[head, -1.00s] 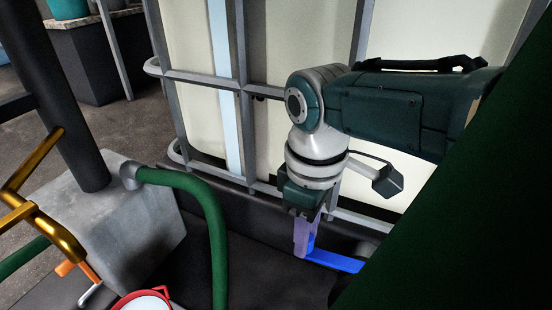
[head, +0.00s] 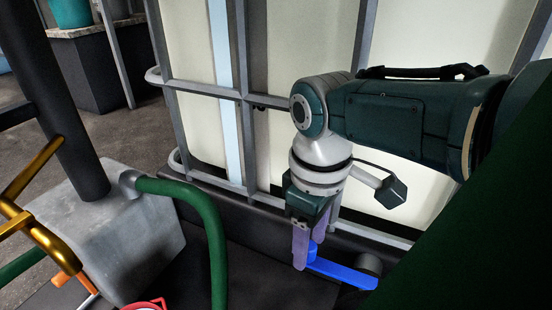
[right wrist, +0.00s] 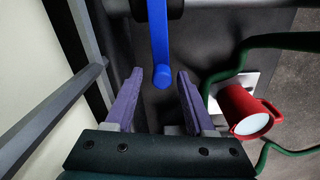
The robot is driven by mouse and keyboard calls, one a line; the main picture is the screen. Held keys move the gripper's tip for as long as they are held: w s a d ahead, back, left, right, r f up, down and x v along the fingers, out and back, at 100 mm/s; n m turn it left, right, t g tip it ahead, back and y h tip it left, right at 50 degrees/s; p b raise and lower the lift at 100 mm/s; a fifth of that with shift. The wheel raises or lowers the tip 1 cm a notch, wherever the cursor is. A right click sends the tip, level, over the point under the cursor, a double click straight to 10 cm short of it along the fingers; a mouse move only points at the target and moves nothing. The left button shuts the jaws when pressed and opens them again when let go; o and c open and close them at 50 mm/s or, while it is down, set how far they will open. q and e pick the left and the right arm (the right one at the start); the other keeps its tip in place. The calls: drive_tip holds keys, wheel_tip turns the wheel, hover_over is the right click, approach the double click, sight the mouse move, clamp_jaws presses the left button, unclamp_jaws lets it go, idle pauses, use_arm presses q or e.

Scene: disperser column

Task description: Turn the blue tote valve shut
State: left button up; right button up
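The blue valve handle (head: 345,274) is a flat bar low in front of the caged tote (head: 300,120). My right gripper (head: 309,252) points down at the handle's left end, with its purple fingers spread on either side of it. In the right wrist view the handle (right wrist: 158,40) comes down from the top, and its rounded end lies between the tips of the open right gripper (right wrist: 160,76). Gaps show on both sides there, so the fingers are not closed on it. My left gripper is not in view.
A green hose (head: 208,215) arches left of my right gripper from a grey block (head: 125,235). Brass-coloured bars (head: 40,235) stand at the far left. A red cup-like item (right wrist: 247,112) lies right of the fingers. The tote's grey bars stand close behind the gripper.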

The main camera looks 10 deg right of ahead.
drive_tip(key=shift+o, duration=0.2)
drive_tip(key=shift+r, duration=0.15)
wheel_tip(320, 180, up, 10)
drive_tip(key=p, duration=0.9)
drive_tip(key=shift+f, duration=0.2)
drive_tip(key=s+a+r+m+y+p, duration=0.1)
drive_tip(key=s+r+p, duration=0.1)
drive_tip(key=r+p, duration=0.55)
drive_tip(key=s+a+r+y+p, duration=0.1)
drive_tip(key=s+a+r+p, duration=0.15)
drive_tip(key=r+p, duration=0.5)
drive_tip(key=s+d+r+m+t+h+p, duration=0.15)
drive_tip(key=s+d+r+p, duration=0.35)
drive_tip(key=r+p, duration=1.1)
drive_tip(key=s+d+r+m+t+p, duration=0.1)
drive_tip(key=s+d+r+m+p, duration=0.4)
drive_tip(key=r+p, duration=1.15)
drive_tip(key=s+d+r+t+p, duration=0.15)
drive_tip(key=s+r+p, duration=0.65)
drive_tip(key=r+p, duration=0.8)
wheel_tip(320, 180, up, 39)
drive_tip(key=p, duration=3.3)
drive_tip(key=shift+w+d+f+g, duration=0.15)
drive_tip(key=shift+w+d+g, duration=0.1)
drive_tip(key=shift+d+g, duration=0.1)
